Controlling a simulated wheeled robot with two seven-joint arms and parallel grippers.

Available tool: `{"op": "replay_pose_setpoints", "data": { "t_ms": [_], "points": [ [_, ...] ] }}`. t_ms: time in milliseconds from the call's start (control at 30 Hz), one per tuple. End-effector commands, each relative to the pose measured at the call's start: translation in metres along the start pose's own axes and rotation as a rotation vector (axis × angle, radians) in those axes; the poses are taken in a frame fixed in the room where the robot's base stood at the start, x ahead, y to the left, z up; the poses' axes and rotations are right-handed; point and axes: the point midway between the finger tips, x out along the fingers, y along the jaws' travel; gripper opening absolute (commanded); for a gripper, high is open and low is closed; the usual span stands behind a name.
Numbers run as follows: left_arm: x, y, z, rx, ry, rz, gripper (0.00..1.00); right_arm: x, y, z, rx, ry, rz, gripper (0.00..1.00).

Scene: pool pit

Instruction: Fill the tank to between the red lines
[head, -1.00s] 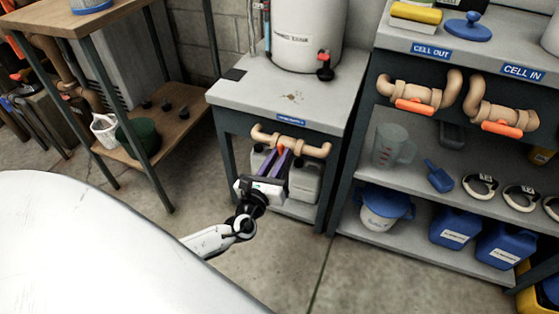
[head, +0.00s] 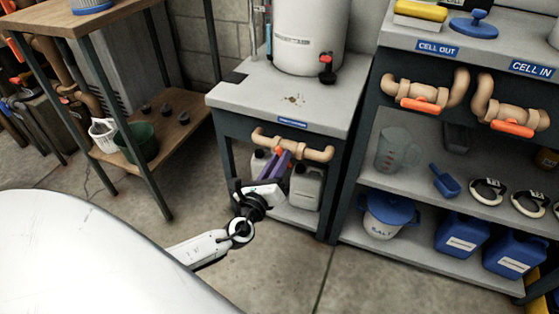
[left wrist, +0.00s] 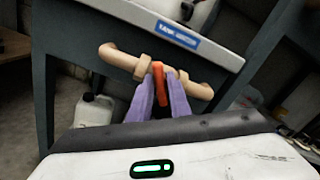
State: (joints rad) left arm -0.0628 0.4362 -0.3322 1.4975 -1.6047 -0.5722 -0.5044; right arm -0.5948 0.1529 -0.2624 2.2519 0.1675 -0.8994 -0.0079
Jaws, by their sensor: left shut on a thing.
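The white tank (head: 309,38) stands on a grey stand (head: 300,88), with a red-handled tap (head: 326,68) low on its right side. Any red lines on it are not clear in the head view. Below the blue label, a tan pipe (head: 317,153) with a valve runs across the stand's front. My left gripper (head: 279,153) has its purple fingers shut on the orange valve handle (left wrist: 159,84), which stands up between the fingertips in the left wrist view. The fingers hide part of the handle. My right gripper is not in view.
White jugs (head: 306,186) stand on the stand's lower shelf behind my gripper. To the right, a shelf unit (head: 437,195) carries other orange-handled valves (head: 418,104), a clear jug (head: 397,148) and blue containers (head: 459,235). A wooden table (head: 188,131) stands left; floor between is clear.

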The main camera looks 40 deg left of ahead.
Motion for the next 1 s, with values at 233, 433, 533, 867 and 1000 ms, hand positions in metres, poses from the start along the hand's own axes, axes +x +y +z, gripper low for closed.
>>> {"op": "replay_pose_setpoints", "data": {
  "t_ms": [233,433,533,867,1000],
  "points": [
    [0.000,0.000,-0.001,0.001,0.002,0.000,0.31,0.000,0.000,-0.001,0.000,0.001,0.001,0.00],
    [-0.001,0.000,0.000,0.001,0.001,0.000,0.31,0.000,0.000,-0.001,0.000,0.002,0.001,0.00],
    [-0.007,0.000,-0.001,0.002,0.003,0.000,0.31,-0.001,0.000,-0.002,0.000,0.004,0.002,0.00],
    [-0.068,0.000,-0.001,0.002,0.005,0.001,0.31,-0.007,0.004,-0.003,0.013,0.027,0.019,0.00],
    [-0.089,0.000,-0.001,0.002,0.005,0.000,0.31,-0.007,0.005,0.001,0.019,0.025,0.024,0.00]
  ]
}}
